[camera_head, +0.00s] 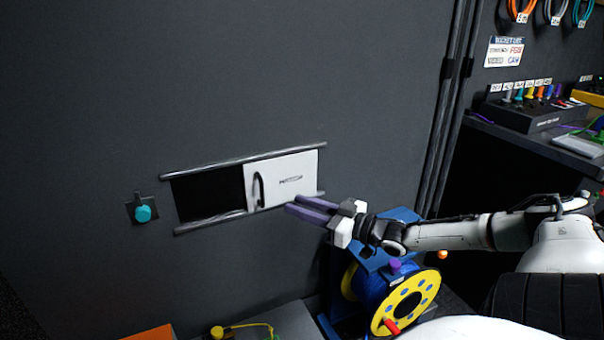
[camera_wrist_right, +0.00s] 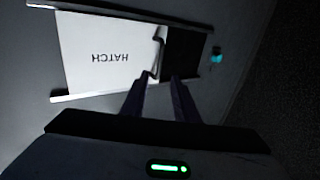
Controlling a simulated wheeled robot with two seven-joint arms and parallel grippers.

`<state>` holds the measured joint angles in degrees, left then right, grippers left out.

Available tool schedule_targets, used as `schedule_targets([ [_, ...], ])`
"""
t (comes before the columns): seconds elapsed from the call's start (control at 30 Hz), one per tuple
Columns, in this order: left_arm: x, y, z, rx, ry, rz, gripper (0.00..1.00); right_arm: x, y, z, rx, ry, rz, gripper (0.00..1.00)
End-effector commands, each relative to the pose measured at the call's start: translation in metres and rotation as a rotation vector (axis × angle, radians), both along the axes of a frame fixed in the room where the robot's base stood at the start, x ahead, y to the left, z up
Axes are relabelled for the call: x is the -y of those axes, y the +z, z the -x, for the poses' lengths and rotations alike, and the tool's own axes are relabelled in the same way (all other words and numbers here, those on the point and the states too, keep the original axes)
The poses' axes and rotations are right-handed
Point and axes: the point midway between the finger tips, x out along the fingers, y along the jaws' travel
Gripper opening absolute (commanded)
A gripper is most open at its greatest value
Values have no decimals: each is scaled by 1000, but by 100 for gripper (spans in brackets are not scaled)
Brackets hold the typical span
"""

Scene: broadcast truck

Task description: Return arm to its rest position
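My right gripper (camera_head: 298,206) reaches in from the right in the head view, its purple fingers pointing left, just in front of the lower right part of the white hatch panel (camera_head: 290,180). The fingers also show in the right wrist view (camera_wrist_right: 160,84), with a gap between them and nothing held. The panel, marked HATCH, has a dark handle (camera_head: 259,189) near its left edge, apart from the fingertips. It sits between two rails, with a dark opening (camera_head: 208,193) to its left. My left gripper is not in view.
A teal knob (camera_head: 143,213) is on the wall left of the opening. A blue and yellow cable reel (camera_head: 408,302) stands below my right forearm. A desk (camera_head: 540,147) with a control box (camera_head: 530,112) is at the right. The wall above the hatch is clear.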

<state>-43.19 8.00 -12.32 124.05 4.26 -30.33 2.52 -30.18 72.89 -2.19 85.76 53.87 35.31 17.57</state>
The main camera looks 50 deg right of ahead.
Motion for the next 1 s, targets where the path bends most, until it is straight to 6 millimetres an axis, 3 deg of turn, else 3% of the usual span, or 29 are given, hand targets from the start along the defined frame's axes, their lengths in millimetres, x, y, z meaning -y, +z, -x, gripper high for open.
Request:
schedule_targets([
  [0.43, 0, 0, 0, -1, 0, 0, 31, -1, -2, 0, -4, 0, -1, 28],
  [0.57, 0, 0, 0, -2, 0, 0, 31, -17, -27, 6, -66, 4, -11, 28],
  [0.67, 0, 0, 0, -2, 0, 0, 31, -50, -71, 19, -181, 16, -19, 28],
  [0.8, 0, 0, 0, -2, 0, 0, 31, -122, -140, 51, -395, 56, -7, 28],
  [0.9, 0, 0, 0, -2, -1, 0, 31, -179, -177, 79, -546, 91, 26, 28],
  [1.0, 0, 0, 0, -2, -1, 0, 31, -228, -198, 107, -678, 117, 70, 28],
])
